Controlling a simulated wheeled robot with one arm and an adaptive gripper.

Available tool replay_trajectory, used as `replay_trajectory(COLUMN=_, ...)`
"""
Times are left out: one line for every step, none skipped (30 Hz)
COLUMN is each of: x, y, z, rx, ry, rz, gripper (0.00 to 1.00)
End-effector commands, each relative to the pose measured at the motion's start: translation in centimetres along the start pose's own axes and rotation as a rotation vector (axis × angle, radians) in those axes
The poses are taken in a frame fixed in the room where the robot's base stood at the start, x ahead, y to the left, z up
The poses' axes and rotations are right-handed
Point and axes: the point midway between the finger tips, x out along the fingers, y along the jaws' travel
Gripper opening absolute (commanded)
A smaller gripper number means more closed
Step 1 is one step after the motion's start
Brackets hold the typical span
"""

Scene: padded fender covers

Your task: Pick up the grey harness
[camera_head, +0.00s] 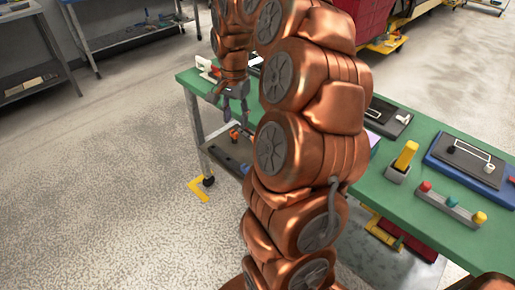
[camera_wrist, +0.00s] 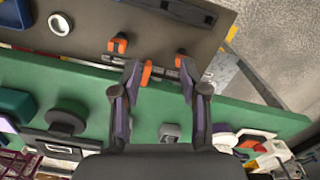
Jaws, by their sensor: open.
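My gripper (camera_wrist: 160,72) is open, with its two dark fingers apart and nothing seen held between them. In the head view my gripper (camera_head: 235,100) hangs by the left part of the green table (camera_head: 435,140). In the wrist view a small grey piece (camera_wrist: 170,131) lies on the green table top between the finger bases, partly cut off by my gripper's body. I cannot tell whether it is the grey harness. An orange piece (camera_wrist: 147,73) shows beside the left fingertip. My arm hides much of the table in the head view.
A lower shelf (camera_wrist: 90,20) bears orange-ended items (camera_wrist: 118,45) and a white roll-like thing (camera_wrist: 60,24). White and orange objects (camera_wrist: 265,148) crowd the table at right. A yellow block (camera_head: 406,155) and a blue tray (camera_head: 440,162) stand on it. Open floor (camera_head: 110,190) lies left.

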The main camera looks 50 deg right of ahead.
Motion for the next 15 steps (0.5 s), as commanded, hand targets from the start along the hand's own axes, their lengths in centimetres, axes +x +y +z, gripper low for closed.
replay_trajectory(x=1.5, y=0.4, z=-2.1, rx=0.073, ry=0.002, rz=0.001, gripper=0.44)
replay_trajectory(x=1.9, y=0.6, z=-3.2, rx=0.112, ry=0.005, rz=0.000, gripper=0.44)
replay_trajectory(x=2.3, y=0.9, z=-4.4, rx=0.160, ry=0.008, rz=-0.001, gripper=0.44)
replay_trajectory(x=2.6, y=1.2, z=-5.1, rx=0.191, ry=0.010, rz=-0.001, gripper=0.44)
replay_trajectory(x=2.9, y=1.4, z=-5.8, rx=0.219, ry=0.012, rz=0.000, gripper=0.44)
replay_trajectory(x=3.2, y=1.7, z=-6.6, rx=0.250, ry=0.015, rz=0.001, gripper=0.44)
replay_trajectory(x=3.4, y=1.9, z=-7.1, rx=0.270, ry=0.017, rz=0.001, gripper=0.44)
replay_trajectory(x=3.5, y=2.0, z=-7.6, rx=0.286, ry=0.019, rz=0.001, gripper=0.44)
replay_trajectory(x=3.6, y=2.2, z=-8.0, rx=0.303, ry=0.020, rz=0.001, gripper=0.44)
replay_trajectory(x=3.8, y=2.3, z=-8.2, rx=0.313, ry=0.021, rz=0.002, gripper=0.44)
replay_trajectory(x=3.9, y=2.4, z=-8.3, rx=0.319, ry=0.021, rz=0.002, gripper=0.44)
replay_trajectory(x=4.1, y=2.5, z=-8.4, rx=0.324, ry=0.021, rz=0.003, gripper=0.44)
replay_trajectory(x=4.3, y=2.5, z=-8.5, rx=0.325, ry=0.022, rz=0.003, gripper=0.44)
replay_trajectory(x=4.6, y=2.5, z=-8.5, rx=0.326, ry=0.022, rz=0.004, gripper=0.44)
replay_trajectory(x=5.0, y=2.5, z=-8.5, rx=0.325, ry=0.022, rz=0.003, gripper=0.44)
